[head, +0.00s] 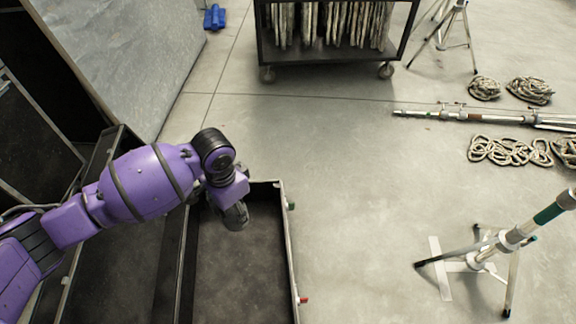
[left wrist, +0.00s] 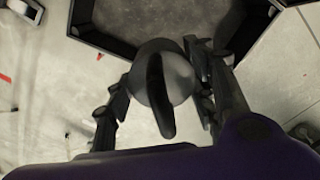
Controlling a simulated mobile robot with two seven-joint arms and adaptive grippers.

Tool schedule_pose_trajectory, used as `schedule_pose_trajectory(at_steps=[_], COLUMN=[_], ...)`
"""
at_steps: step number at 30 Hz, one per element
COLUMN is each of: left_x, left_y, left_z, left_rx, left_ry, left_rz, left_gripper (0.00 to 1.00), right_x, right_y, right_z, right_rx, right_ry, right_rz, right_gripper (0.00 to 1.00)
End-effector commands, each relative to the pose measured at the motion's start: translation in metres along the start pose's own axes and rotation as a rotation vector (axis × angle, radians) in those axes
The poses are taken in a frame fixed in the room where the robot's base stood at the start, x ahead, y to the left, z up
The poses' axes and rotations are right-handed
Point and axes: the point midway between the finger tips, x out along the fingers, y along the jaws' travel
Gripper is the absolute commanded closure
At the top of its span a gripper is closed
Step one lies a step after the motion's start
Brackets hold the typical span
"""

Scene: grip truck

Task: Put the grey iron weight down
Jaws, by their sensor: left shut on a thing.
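My left gripper (head: 236,207) reaches in from the left, over the far end of an open dark case (head: 242,280). In the left wrist view its fingers (left wrist: 163,88) are shut around the grey iron weight (left wrist: 182,75), a rounded grey body with a dark curved handle. The weight overlaps the case's dark rim (left wrist: 95,38) in that view; its height above the case cannot be told. In the head view the weight is mostly hidden by or hard to tell from the gripper. My right gripper is not in view.
The visible case floor is bare. A wheeled cart (head: 330,58) stands at the back. Coiled ropes (head: 508,150), a long pole (head: 470,116) and a tripod stand (head: 490,255) are on the right. Open concrete floor lies right of the case.

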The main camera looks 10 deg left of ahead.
Motion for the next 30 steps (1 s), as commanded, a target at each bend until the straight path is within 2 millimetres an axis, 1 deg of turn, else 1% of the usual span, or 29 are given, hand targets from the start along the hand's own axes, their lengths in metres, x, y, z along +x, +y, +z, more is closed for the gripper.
schedule_pose_trajectory(at_steps=[1,3,10,12,14,18,21,24,27,30], left_x=[0.024,0.049,0.130,0.153,0.173,0.217,0.245,0.269,0.287,0.299], left_y=[0.000,-0.002,-0.004,-0.004,-0.003,0.000,0.003,0.007,0.010,0.013], left_z=[0.008,0.017,0.053,0.067,0.079,0.111,0.134,0.155,0.172,0.185], left_rx=[0.026,0.071,0.219,0.265,0.305,0.398,0.464,0.524,0.575,0.613], left_ry=[-0.004,-0.004,-0.002,-0.002,-0.001,-0.002,-0.001,0.000,0.001,0.003], left_rz=[0.006,0.005,0.005,0.005,0.005,0.004,0.004,0.004,0.000,-0.001], left_gripper=[1.00,1.00,1.00,1.00,1.00,1.00,1.00,1.00,1.00,1.00], right_x=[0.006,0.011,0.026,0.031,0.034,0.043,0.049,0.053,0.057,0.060], right_y=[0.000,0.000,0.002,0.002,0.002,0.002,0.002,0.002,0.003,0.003], right_z=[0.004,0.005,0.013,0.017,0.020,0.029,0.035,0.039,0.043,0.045], right_rx=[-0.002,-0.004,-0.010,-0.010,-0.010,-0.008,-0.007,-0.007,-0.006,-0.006], right_ry=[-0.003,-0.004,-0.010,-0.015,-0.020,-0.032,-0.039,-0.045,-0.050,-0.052], right_rz=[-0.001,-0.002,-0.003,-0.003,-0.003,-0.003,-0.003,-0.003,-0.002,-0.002], right_gripper=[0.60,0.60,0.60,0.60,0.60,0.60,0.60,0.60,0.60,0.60])
